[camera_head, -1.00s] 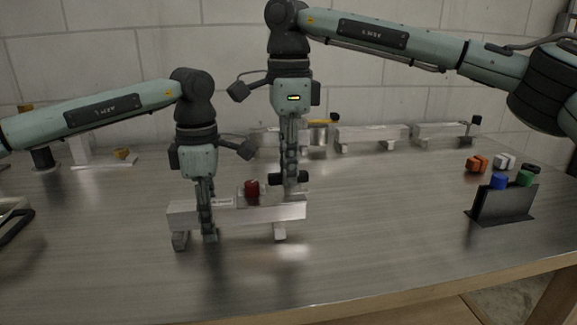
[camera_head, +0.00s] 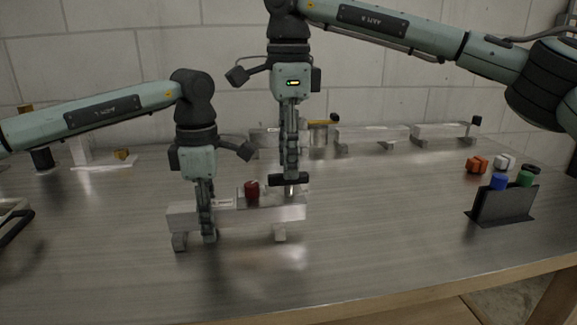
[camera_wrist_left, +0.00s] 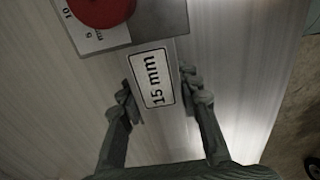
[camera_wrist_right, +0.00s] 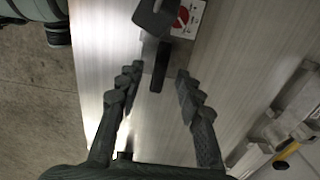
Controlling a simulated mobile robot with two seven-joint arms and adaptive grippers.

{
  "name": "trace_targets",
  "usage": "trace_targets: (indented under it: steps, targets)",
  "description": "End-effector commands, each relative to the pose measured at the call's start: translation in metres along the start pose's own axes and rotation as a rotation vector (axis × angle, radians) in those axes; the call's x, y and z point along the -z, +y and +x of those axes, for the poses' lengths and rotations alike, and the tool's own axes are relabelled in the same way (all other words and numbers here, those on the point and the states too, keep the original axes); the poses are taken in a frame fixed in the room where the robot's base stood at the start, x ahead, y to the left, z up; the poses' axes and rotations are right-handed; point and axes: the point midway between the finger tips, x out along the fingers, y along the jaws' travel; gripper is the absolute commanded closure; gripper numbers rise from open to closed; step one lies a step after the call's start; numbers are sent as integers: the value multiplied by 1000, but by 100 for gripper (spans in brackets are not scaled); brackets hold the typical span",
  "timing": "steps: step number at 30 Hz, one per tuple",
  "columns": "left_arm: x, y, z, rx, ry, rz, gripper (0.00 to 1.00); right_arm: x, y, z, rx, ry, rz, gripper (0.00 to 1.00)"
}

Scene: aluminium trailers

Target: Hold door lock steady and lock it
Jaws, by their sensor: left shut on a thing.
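The door lock is an aluminium piece (camera_head: 238,217) on short feet on the table, with a red knob (camera_head: 251,190) on top and a dark handle bar (camera_head: 290,180) at its right. Its "15 mm" label (camera_wrist_left: 155,78) and the red knob (camera_wrist_left: 103,8) show in the left wrist view. My left gripper (camera_head: 206,222) is shut on the piece's left part, one finger on each side. My right gripper (camera_head: 291,168) points down just above the handle bar. In the right wrist view its fingers are apart, with the dark bar (camera_wrist_right: 158,75) between them and no clear contact.
Several similar aluminium pieces (camera_head: 372,134) stand along the back of the table. A dark holder (camera_head: 504,205) with blue and green items is at the right, near small orange and white items (camera_head: 477,164). The front of the table is clear.

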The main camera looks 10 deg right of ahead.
Motion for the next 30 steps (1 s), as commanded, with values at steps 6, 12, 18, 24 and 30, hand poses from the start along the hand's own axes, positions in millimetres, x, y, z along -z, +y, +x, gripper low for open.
trace_targets:
  steps: [6,12,18,24,30]
  targets:
    - [0,0,-2,-2,-2,0,100,-1,-1,-50,4,-2,1,64]
    - [-1,0,-2,-2,-2,0,100,-1,0,-84,2,-1,0,64]
    - [0,0,-2,-2,-2,0,100,0,0,-98,0,0,-1,64]
    - [-1,0,-2,-2,-2,0,100,0,0,-99,0,0,-1,64]
    - [-1,0,-2,-2,-2,0,62,0,0,-98,0,0,-1,64]
